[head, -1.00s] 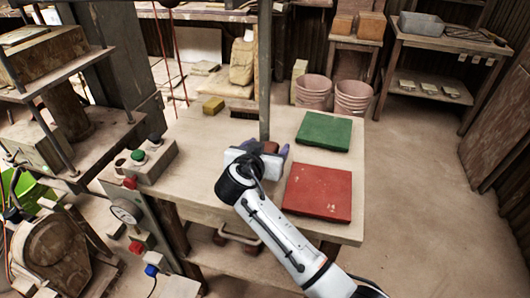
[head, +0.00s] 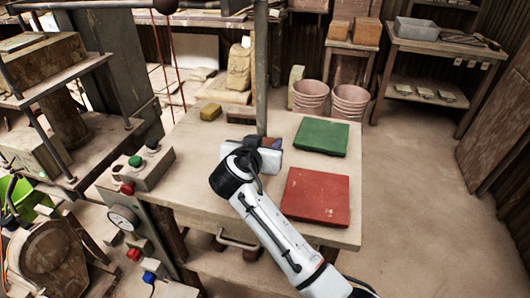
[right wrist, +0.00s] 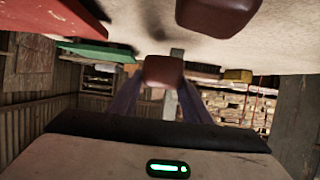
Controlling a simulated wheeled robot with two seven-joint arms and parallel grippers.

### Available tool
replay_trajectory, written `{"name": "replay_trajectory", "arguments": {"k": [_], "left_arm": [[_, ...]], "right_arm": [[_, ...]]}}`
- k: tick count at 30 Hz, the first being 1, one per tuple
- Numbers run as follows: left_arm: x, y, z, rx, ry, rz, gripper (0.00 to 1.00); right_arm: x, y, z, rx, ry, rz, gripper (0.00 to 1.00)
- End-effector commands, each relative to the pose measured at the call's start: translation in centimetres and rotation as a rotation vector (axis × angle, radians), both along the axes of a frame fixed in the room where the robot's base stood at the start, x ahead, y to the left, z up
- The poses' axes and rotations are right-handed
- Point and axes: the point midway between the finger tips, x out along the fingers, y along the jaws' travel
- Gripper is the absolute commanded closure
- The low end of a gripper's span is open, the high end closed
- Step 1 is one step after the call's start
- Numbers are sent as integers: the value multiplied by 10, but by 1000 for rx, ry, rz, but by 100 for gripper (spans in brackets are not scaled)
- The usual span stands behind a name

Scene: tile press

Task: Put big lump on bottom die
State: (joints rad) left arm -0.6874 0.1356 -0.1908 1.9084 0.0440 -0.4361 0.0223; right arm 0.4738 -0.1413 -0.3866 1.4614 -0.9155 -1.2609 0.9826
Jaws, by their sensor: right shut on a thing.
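My right gripper (head: 266,146) is over the worktable, beside the upright post, and its wrist hides most of what it holds in the head view. In the right wrist view its purple fingers (right wrist: 160,98) are shut on a smooth reddish-brown lump (right wrist: 163,71). A second reddish-brown lump (right wrist: 216,14) is on the tabletop near the gripper in that view. I cannot tell by size which lump is the big one. The press (head: 95,148) stands at the left with stacked plates; I cannot make out its bottom die clearly. My left gripper is not in view.
The worktable (head: 200,150) carries a red slab (head: 316,198), a green slab (head: 321,137), a yellow block (head: 210,112) and a button box (head: 142,168). A thin post (head: 262,75) rises close to my right gripper. Two pink buckets (head: 349,102) stand behind the table.

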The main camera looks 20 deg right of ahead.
Motion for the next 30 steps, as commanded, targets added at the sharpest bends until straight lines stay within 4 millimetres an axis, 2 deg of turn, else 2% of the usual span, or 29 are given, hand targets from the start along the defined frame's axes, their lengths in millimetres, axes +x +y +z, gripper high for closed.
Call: {"name": "replay_trajectory", "arguments": {"k": [1, 6, 13, 17, 20, 24, 30], "left_arm": [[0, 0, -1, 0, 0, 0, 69], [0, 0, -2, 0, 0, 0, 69], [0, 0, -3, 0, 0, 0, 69], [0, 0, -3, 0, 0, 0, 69], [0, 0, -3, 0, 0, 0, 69], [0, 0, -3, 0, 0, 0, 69], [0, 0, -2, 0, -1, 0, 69]], "right_arm": [[1, 1, 15, 4, -9, 0, 91], [1, 1, 47, 4, -8, 1, 91], [0, -1, 68, 0, -4, 1, 91], [-6, -14, 76, -3, -6, 10, 91], [-17, -29, 87, -5, -10, 40, 91], [-43, -43, 112, -8, -11, 141, 91], [-91, -36, 144, -10, -7, 350, 91]]}}
